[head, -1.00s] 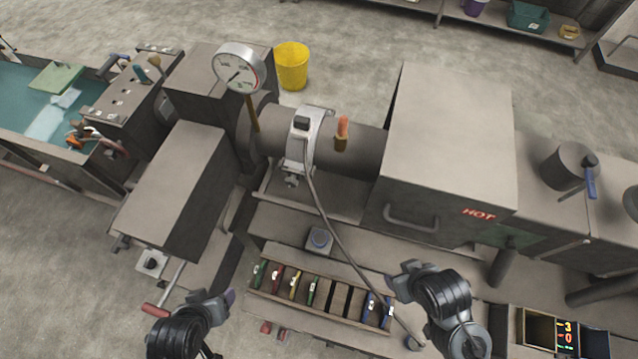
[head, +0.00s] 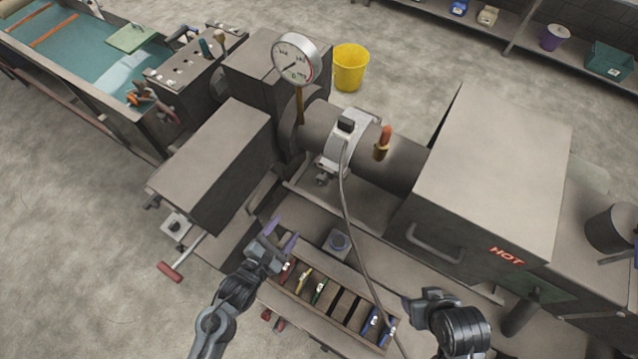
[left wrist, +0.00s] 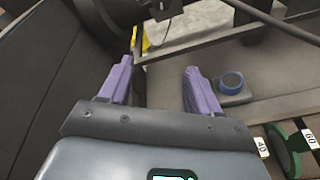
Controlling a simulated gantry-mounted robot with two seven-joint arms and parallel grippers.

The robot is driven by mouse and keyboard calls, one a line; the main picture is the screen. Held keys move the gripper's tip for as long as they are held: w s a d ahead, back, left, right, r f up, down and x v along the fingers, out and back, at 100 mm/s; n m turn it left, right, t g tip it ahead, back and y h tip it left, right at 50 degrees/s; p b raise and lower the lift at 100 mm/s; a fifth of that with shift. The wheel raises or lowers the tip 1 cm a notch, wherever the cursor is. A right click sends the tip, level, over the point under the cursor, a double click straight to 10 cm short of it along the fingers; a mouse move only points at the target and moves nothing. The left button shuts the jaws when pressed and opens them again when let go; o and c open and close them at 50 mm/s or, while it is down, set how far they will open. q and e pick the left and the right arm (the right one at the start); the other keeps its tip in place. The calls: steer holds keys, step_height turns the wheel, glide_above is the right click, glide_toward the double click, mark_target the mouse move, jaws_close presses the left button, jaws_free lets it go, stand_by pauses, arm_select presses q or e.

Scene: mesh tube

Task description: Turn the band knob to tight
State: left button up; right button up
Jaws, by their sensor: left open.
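A pale metal band (head: 350,140) with a black block on top wraps the horizontal barrel. A small screw-like knob (head: 323,179) sits at the band's lower front end. A square grey block with a round blue-ringed knob (head: 338,241) lies on the bench below; it also shows in the left wrist view (left wrist: 231,84). I cannot read either knob's setting. My left gripper (head: 285,232) is open and empty, left of the block and below the band. Its purple fingers (left wrist: 160,70) stand apart in the left wrist view. My right gripper (head: 412,303) is at lower right, its fingers unclear.
A slotted tray (head: 348,303) of coloured tagged pieces lies below the left gripper. A cable (head: 352,215) runs down from the band. An orange-handled peg (head: 384,142) stands on the barrel. The box marked HOT (head: 500,170) is at right; a dial gauge (head: 297,60) stands behind.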

mark_target(321, 183)
arm_select(q)
steer(key=w+d+n+t, duration=0.1)
steer(key=w+d, duration=0.2)
steer(key=w, duration=0.2)
steer(key=w+d+n+h, duration=0.1)
steer(key=w+d+n, duration=0.1)
steer(key=w, duration=0.3)
steer(key=w+d+n+t+h, duration=0.1)
steer(key=w+d+n, duration=0.1)
steer(key=w+d, duration=0.1)
steer(key=shift+w+d+r+t+p, duration=0.1)
steer(key=shift+w+d+t+p, duration=0.25)
steer(key=shift+w, duration=0.55)
steer(key=c, duration=1.1)
steer(key=shift+o, duration=0.2)
